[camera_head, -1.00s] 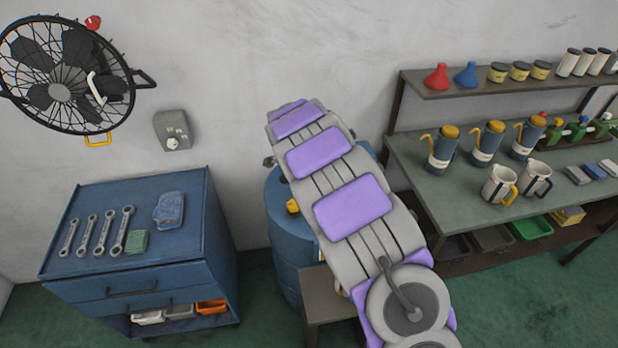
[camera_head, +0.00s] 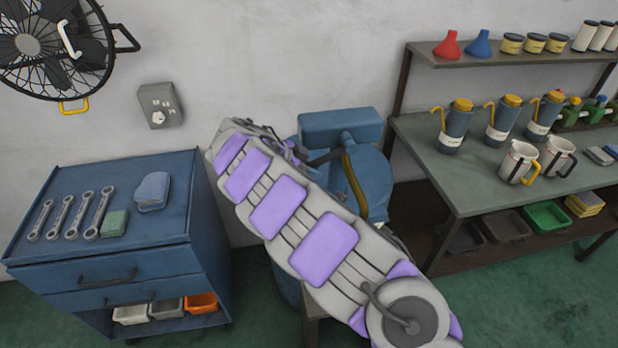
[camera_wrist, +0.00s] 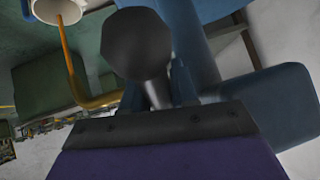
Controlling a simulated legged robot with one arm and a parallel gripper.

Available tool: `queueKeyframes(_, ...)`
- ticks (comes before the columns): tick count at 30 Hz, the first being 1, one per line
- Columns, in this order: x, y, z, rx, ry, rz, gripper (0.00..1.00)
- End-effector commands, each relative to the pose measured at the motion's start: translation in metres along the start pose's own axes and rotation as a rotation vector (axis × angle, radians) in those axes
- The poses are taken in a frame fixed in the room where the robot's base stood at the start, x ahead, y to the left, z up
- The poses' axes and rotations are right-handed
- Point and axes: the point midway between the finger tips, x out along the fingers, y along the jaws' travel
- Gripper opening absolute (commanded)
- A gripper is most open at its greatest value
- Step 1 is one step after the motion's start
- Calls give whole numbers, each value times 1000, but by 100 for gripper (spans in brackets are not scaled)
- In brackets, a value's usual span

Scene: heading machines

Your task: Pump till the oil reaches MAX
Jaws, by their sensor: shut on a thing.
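The blue pump (camera_head: 340,122) stands on a blue drum, mostly behind my arm in the head view. A thin dark lever (camera_head: 325,157) runs from the pump toward my arm's end. In the wrist view a dark round-ended handle (camera_wrist: 138,45) rises between my gripper's jaws (camera_wrist: 157,93), which are shut on it. My gripper is largely hidden behind my arm in the head view. A yellow hose (camera_head: 354,185) hangs from the pump; it also shows in the wrist view (camera_wrist: 75,75), near a white round part (camera_wrist: 58,10). I make out no oil level or MAX mark.
A blue tool cabinet (camera_head: 130,262) with wrenches stands left. A caged fan (camera_head: 55,45) and a grey switch box (camera_head: 160,105) are on the wall. A workbench (camera_head: 450,178) with cans and jugs stands right.

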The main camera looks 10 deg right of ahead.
Motion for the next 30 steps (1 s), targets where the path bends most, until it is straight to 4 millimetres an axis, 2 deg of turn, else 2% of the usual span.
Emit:
queueKeyframes(2, 6, 0, 8, -7, 25, -8, 0)
queueKeyframes(12, 13, 2, 6, -20, 103, -12, 0)
queueKeyframes(26, 13, 2, 5, -23, 113, -13, 0)
queueKeyframes(27, 13, 2, 5, -23, 113, -13, 29)
queueKeyframes(30, 13, 2, 4, -23, 113, -13, 38)
